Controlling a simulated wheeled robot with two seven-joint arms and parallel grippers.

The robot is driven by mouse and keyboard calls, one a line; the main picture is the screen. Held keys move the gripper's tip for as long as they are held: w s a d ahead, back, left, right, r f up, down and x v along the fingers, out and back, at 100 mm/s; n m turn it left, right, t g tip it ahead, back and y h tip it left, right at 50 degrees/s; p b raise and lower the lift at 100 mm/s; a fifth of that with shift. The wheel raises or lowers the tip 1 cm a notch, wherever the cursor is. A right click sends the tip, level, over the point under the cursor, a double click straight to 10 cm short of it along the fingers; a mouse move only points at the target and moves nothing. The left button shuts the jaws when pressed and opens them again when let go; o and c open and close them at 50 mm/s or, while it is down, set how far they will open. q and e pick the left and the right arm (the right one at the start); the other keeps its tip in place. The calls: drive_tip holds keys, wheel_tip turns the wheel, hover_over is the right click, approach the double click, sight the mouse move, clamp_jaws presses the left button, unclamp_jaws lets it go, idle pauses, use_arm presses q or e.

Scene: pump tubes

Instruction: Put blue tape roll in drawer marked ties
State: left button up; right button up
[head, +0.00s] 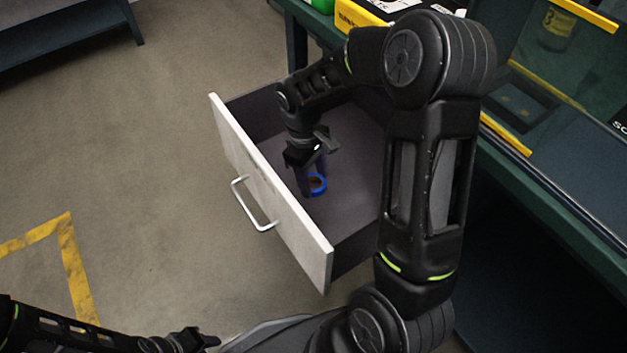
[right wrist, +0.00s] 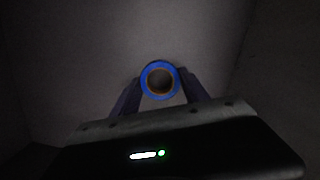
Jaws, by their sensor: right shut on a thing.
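The blue tape roll (head: 317,184) is inside the open drawer (head: 350,140), held between the fingertips of my right gripper (head: 313,180). The right wrist view shows the roll (right wrist: 146,91) as a blue ring with an orange-brown inner edge, with a finger on each side of it. My right gripper (right wrist: 160,95) is shut on it and points down into the drawer. I cannot tell whether the roll touches the drawer floor. The drawer has a pale front with a metal handle; no label can be read. My left gripper (head: 195,340) is at the bottom left, away from the drawer; its fingers are unclear.
A green-edged workbench (head: 540,195) stands at the right, with yellow-edged containers (head: 360,14) on top. Yellow tape (head: 72,260) marks the open floor at the left. The drawer walls surround my right gripper. A dark bench (head: 70,40) stands at the far left.

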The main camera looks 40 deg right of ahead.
drive_tip(key=shift+f, duration=0.2)
drive_tip(key=shift+f, duration=0.15)
drive_tip(key=o, duration=1.3)
drive_tip(key=shift+o, duration=0.2)
wheel_tip(320, 180, up, 12)
drive_tip(key=w+p, duration=0.1)
drive_tip(key=p, duration=0.3)
drive_tip(key=shift+w+a, duration=0.3)
drive_tip(key=shift+w, duration=0.05)
